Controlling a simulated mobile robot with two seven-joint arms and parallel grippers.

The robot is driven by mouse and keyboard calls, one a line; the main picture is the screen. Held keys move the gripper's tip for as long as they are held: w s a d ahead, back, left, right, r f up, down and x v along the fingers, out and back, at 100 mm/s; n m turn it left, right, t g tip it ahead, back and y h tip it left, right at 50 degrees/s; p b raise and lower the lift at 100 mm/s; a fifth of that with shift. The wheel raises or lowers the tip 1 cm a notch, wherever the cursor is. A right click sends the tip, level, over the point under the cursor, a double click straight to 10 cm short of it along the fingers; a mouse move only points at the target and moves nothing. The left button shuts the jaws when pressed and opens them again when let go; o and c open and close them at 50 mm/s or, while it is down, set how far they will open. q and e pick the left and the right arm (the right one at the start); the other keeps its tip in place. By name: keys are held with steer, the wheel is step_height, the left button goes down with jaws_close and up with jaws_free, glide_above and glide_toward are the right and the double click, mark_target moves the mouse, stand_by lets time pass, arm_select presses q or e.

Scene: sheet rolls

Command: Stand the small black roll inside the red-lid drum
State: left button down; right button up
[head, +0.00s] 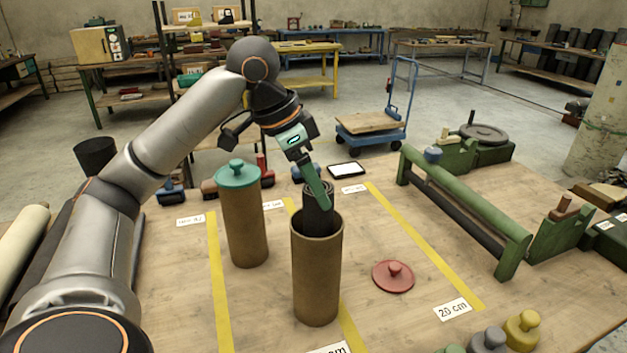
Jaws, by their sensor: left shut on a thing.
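The small black roll (317,212) is upright, with its lower part inside the mouth of an open brown drum (316,275) at the table's middle. Its upper part shows above the drum's rim. My left gripper (318,190) reaches down from above and is shut on the roll's upper end; a green finger shows along its side. The red lid (393,275) lies flat on the table to the right of the open drum. The roll's bottom is hidden by the drum wall. My right gripper is not in view.
A second brown drum with a teal lid (239,175) stands left of the open drum. A green roller machine (465,210) stands at the right. Grey and yellow knobbed weights (522,330) are at the front right. Bare table lies around the red lid.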

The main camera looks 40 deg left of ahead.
arm_select(q)
jaws_free()
stand_by(0.3)
steer(key=p+v, duration=0.5)
steer(key=v, duration=0.7)
steer(key=shift+r, duration=0.25)
steer(key=shift+s, duration=0.1)
stand_by(0.5)
